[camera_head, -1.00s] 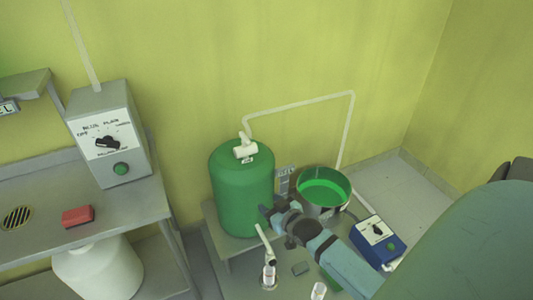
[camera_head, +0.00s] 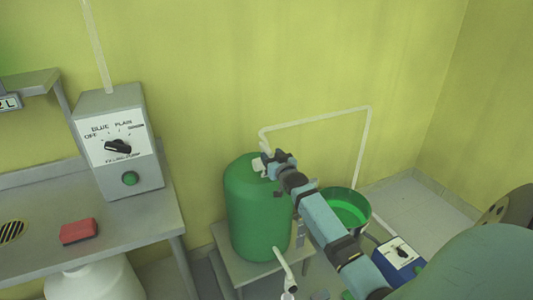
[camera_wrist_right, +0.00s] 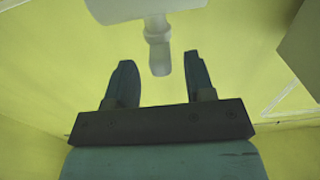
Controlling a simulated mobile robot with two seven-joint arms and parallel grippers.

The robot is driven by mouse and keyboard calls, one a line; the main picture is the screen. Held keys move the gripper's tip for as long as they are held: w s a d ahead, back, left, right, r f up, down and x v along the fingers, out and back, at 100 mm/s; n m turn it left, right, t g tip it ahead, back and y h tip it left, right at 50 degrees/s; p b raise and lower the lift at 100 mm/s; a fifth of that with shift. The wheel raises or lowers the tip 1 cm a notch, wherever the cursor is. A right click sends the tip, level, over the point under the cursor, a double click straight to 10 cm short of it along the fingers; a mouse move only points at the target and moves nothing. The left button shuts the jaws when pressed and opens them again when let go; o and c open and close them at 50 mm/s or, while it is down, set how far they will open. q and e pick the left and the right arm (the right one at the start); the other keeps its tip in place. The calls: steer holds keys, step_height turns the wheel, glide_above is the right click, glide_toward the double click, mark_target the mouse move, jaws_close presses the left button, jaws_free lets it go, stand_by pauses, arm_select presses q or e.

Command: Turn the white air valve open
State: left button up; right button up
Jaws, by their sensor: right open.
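The white air valve (camera_head: 258,164) sits on top of the green tank (camera_head: 252,205). In the head view my right gripper (camera_head: 268,160) is at the valve and hides part of it. In the right wrist view the valve body (camera_wrist_right: 145,8) is at the top, and its white stem or handle (camera_wrist_right: 158,50) points down between the two fingertips of my right gripper (camera_wrist_right: 158,75). The fingers are open, with a gap on each side of the handle. My left gripper is not in view.
A green bucket (camera_head: 348,208) and a blue control box (camera_head: 399,254) stand to the right of the tank. A grey dial box (camera_head: 118,145) and a red block (camera_head: 78,231) are on the left bench. A white pipe (camera_head: 318,119) runs along the wall behind the tank.

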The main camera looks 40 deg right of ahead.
mark_target(267, 150)
steer(key=x, duration=0.3)
steer(key=shift+w+d, duration=0.1)
steer(key=shift+w, duration=0.25)
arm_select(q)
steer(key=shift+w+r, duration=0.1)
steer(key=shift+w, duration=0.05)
arm_select(e)
steer(key=shift+w+d, duration=0.1)
steer(key=shift+w, duration=0.25)
steer(key=shift+c, duration=0.2)
steer(key=c, duration=0.7)
arm_select(q)
steer(key=shift+b, duration=0.3)
